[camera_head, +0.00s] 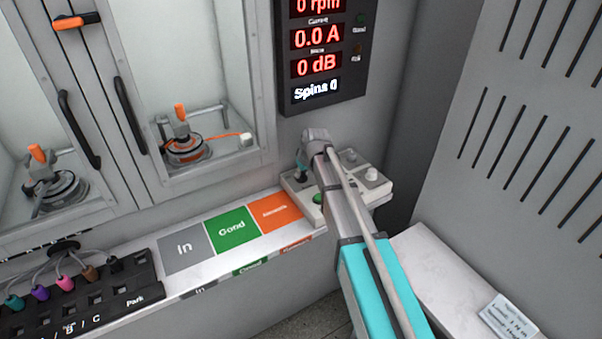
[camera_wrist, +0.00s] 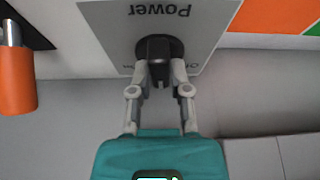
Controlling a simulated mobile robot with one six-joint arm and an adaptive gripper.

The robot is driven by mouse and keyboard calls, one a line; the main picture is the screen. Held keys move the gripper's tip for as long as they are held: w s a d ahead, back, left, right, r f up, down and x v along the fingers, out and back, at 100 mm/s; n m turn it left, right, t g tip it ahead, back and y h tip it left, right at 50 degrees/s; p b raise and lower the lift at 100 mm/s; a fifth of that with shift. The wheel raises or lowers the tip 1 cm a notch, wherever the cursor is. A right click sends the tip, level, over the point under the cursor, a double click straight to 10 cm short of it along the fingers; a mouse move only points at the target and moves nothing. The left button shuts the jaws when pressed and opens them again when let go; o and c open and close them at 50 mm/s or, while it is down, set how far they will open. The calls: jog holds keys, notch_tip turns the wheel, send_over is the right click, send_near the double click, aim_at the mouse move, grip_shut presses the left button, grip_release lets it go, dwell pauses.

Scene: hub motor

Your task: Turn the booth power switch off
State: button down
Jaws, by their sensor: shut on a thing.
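The booth power switch is a black knob (camera_wrist: 158,48) on a light plate (camera_wrist: 205,25) marked "Power", which appears upside down in the wrist view. Small lettering lies on both sides of the knob, partly hidden by the fingers; "Off" seems to be on the right. My gripper (camera_wrist: 159,72) is shut on the knob, one finger on each side. The knob's exact pointing direction is hard to tell. In the head view my gripper (camera_head: 302,167) reaches down at the control box (camera_head: 374,187), and the arm hides part of that box and the knob.
A green button (camera_head: 317,198) sits on the control box. Left of it lie grey, green and orange tiles (camera_head: 232,232). The display (camera_head: 318,60) above reads 0 rpm, 0.0 A and 0 dB. An orange cylinder (camera_wrist: 15,80) stands near my gripper in the wrist view.

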jog(key=n, duration=0.2)
jog(key=n+g+y, duration=0.1)
jog(key=n, duration=0.2)
jog(key=shift+w+g, duration=0.1)
jog(key=shift+g, duration=0.2)
jog(key=shift+n+g+y, duration=0.4)
jog(key=shift+n+g, duration=0.2)
jog(key=shift+n, duration=1.1)
jog(key=c, duration=0.6)
grip_release()
jog(key=shift+r, duration=0.15)
